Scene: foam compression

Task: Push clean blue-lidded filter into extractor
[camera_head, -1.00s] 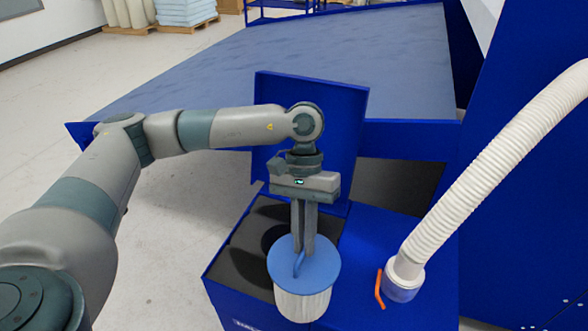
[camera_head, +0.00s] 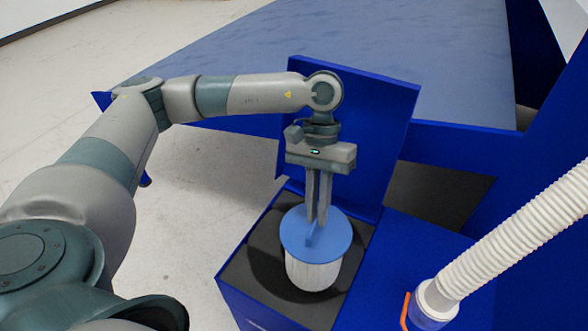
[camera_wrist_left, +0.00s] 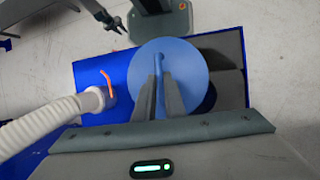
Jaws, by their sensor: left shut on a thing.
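The filter is a white pleated cylinder (camera_head: 313,274) with a round blue lid (camera_head: 335,236). My left gripper (camera_head: 317,222) is shut on the raised blue handle of the lid, and the filter hangs upright below it. The blue lid also shows in the left wrist view (camera_wrist_left: 190,62), with the fingers on both sides of its handle. The extractor is a blue box (camera_head: 232,300) with an open hinged door (camera_head: 372,110) and a dark interior (camera_head: 262,225). The filter is over this opening; its lower end hides the opening's middle, and I cannot tell how deep it sits.
A white corrugated hose (camera_head: 515,235) with an orange handle (camera_head: 404,308) joins the blue top right of the opening. A large blue-grey bed (camera_head: 330,60) lies behind. Grey floor (camera_head: 200,180) is clear to the left. In the left wrist view, a dark open gripper (camera_wrist_left: 112,22) shows at the top.

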